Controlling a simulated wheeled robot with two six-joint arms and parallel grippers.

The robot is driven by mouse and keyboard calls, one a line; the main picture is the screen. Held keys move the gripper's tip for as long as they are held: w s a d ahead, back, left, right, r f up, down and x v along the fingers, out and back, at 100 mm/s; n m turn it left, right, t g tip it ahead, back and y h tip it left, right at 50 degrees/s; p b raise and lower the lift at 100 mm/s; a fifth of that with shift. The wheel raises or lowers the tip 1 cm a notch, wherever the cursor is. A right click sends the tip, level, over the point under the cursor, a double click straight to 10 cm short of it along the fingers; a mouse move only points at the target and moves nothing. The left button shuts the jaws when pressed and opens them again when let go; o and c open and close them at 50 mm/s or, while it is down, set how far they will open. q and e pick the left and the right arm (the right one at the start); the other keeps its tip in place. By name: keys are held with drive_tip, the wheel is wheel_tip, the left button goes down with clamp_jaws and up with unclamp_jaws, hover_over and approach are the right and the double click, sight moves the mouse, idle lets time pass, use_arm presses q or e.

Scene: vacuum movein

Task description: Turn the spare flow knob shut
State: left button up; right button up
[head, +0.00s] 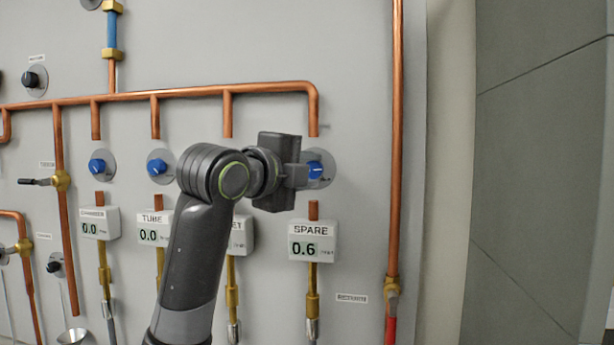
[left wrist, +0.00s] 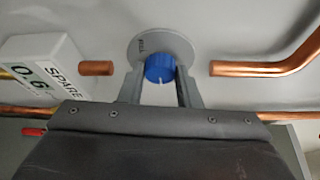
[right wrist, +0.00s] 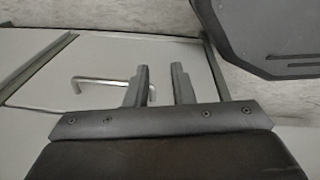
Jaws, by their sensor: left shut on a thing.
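The spare flow knob (head: 315,170) is blue with a white pointer mark and sits on a round grey plate (head: 326,160) above the SPARE display (head: 312,241), which reads 0.6. My left gripper (head: 303,173) reaches it from the left and hides part of it. In the left wrist view the blue knob (left wrist: 160,68) is between the two fingers of my left gripper (left wrist: 160,85), which are shut on its sides. My right gripper (right wrist: 158,78) is open and empty, facing a grey surface with a metal handle (right wrist: 110,82); it is not in the head view.
Other blue knobs, CHAMBER (head: 97,166) and TUBE (head: 157,166), are to the left; TUBE reads 0.0. A copper manifold pipe (head: 190,92) runs above. A vertical copper pipe (head: 395,140) stands right of the spare knob. My left arm covers the third line's knob.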

use_arm(q)
drive_tip(key=m, duration=0.2)
drive_tip(key=m+y, duration=0.1)
drive_tip(key=shift+r+m+g+y+b, duration=0.15)
drive_tip(key=shift+m+g+y+b, duration=0.15)
drive_tip(key=shift+m+g, duration=0.1)
drive_tip(key=m+y, duration=0.2)
drive_tip(key=m, duration=0.1)
drive_tip(key=shift+d+r+m+b, duration=0.1)
drive_tip(key=shift+d+m+b, duration=0.05)
drive_tip(key=shift+m+b, duration=0.25)
drive_tip(key=shift+g, duration=0.3)
drive_tip(key=o, duration=1)
drive_tip(key=shift+c, duration=0.2)
drive_tip(key=b+v, duration=1.4)
drive_tip(key=v, duration=0.3)
drive_tip(key=shift+s, duration=0.2)
